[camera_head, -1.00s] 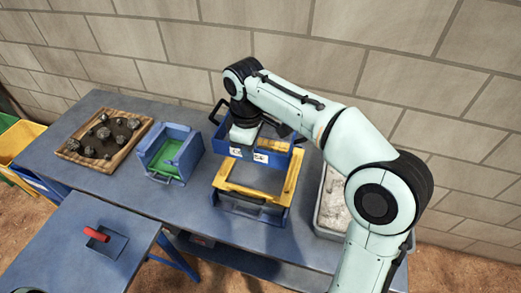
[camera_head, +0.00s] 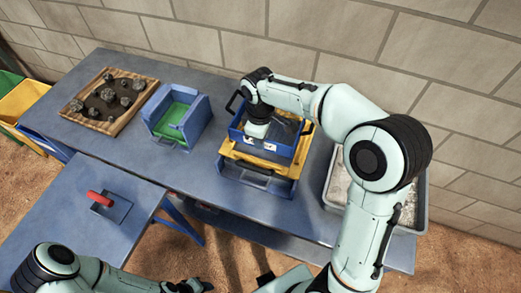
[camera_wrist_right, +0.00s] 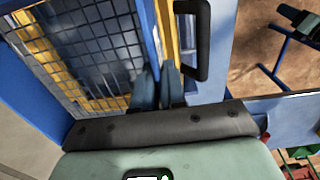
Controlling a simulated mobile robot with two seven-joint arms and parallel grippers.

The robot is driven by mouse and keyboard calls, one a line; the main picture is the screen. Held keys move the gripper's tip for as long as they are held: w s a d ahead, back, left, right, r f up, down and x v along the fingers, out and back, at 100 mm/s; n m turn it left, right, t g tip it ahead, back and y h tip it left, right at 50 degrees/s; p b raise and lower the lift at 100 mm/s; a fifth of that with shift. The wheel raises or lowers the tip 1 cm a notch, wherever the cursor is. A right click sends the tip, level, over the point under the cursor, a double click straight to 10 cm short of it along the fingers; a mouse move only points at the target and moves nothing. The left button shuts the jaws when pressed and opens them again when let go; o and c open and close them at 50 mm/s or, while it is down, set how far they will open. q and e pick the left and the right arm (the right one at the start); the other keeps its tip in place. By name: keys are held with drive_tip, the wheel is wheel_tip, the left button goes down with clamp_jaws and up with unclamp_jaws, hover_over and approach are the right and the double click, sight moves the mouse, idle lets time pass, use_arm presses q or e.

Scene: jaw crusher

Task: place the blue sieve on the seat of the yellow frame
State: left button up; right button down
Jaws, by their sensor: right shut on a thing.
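The blue sieve (camera_head: 287,151), a box with a wire mesh floor, is over the yellow frame (camera_head: 236,156) in the head view. It looks roughly level, and I cannot tell whether it rests on the seat or hovers just above. My right gripper (camera_head: 257,134) is shut on the sieve's near wall. In the right wrist view, the fingers (camera_wrist_right: 159,88) pinch that wall beside the mesh (camera_wrist_right: 95,45), with a yellow bar of the frame (camera_wrist_right: 166,28) beyond. My left arm is at the bottom left of the head view; its gripper is at the picture's edge, too unclear to judge.
A blue box with a green inside (camera_head: 174,120) and a wooden tray of rocks (camera_head: 82,118) stand left on the blue table (camera_head: 205,170). A grey tray (camera_head: 334,190) is on the right. A red-handled scoop (camera_head: 115,208) lies on the nearer table.

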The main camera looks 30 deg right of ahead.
use_arm(q)
drive_tip(key=shift+s+f, duration=0.25)
drive_tip(key=shift+f, duration=0.1)
use_arm(e)
drive_tip(key=shift+f, duration=2.65)
use_arm(q)
drive_tip(key=shift+f+b, duration=0.1)
drive_tip(key=shift+b, duration=0.2)
use_arm(e)
drive_tip(key=shift+w+f, duration=0.1)
drive_tip(key=c, duration=1.2)
unclamp_jaws()
drive_tip(key=shift+f, duration=0.1)
use_arm(q)
drive_tip(key=shift+w+r+p, duration=0.8)
drive_tip(key=shift+r, duration=0.3)
use_arm(e)
wheel_tip(320, 180, up, 12)
drive_tip(key=shift+a+r, duration=0.15)
drive_tip(key=shift+r, duration=0.05)
